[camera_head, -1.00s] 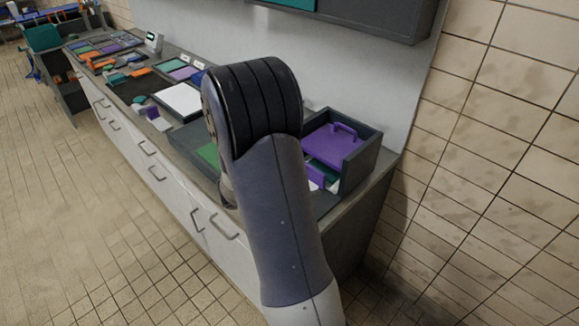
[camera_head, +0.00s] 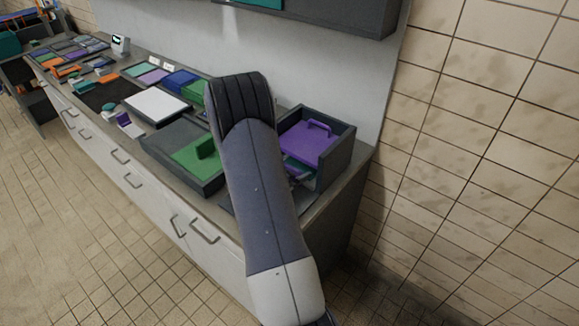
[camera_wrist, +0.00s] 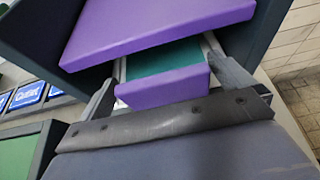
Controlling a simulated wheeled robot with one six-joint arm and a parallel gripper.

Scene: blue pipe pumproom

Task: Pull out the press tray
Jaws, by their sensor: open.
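The press is a dark grey open box (camera_head: 345,157) with a purple handled plate (camera_head: 307,147) in its top, at the right end of the counter. Below the plate is the press tray; in the wrist view it has a green bed (camera_wrist: 165,58) and a purple front (camera_wrist: 163,87). My gripper (camera_wrist: 165,78) is open, with one finger on the left and one on the right of the purple front. I cannot tell whether the fingers touch it. In the head view my arm and gripper hide most of the tray front.
Left of the press, a dark tray (camera_head: 165,140) holds a green handled block (camera_head: 197,158). A white panel (camera_head: 157,104) and coloured plates lie farther along the counter. A tiled wall (camera_head: 470,150) stands at right. The floor before the drawers is clear.

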